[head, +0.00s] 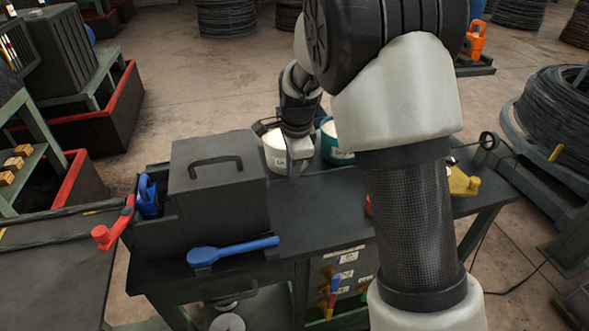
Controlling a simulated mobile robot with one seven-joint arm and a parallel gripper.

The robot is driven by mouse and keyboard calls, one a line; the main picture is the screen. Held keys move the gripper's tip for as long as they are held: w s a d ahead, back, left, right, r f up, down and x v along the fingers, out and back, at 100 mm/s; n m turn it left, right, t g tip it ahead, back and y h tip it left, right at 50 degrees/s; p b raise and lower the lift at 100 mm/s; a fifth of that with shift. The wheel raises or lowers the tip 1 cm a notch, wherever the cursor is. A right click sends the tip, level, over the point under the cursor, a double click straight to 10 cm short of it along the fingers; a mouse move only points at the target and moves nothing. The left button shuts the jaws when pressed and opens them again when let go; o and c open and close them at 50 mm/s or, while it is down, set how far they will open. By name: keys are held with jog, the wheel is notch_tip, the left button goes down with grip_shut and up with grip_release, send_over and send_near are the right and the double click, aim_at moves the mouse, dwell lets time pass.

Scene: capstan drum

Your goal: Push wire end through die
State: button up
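A small black ring (488,140) stands at the bench's right end. I cannot make out a die or a loose wire end; my arm hides part of the bench.
A dark box (215,185) with a handle stands on the bench's left part, beside a tray holding a blue item (148,196). A blue tool (233,251) lies along the front edge. A teal tub (334,147) and a yellow piece (462,182) are farther right. A red-ended lever (112,232) is left.

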jog(key=shift+o, duration=0.5)
jog(key=s+r, duration=0.3)
jog(key=r, duration=1.4)
jog(key=shift+s+d, duration=0.15)
jog(key=shift+d, duration=0.25)
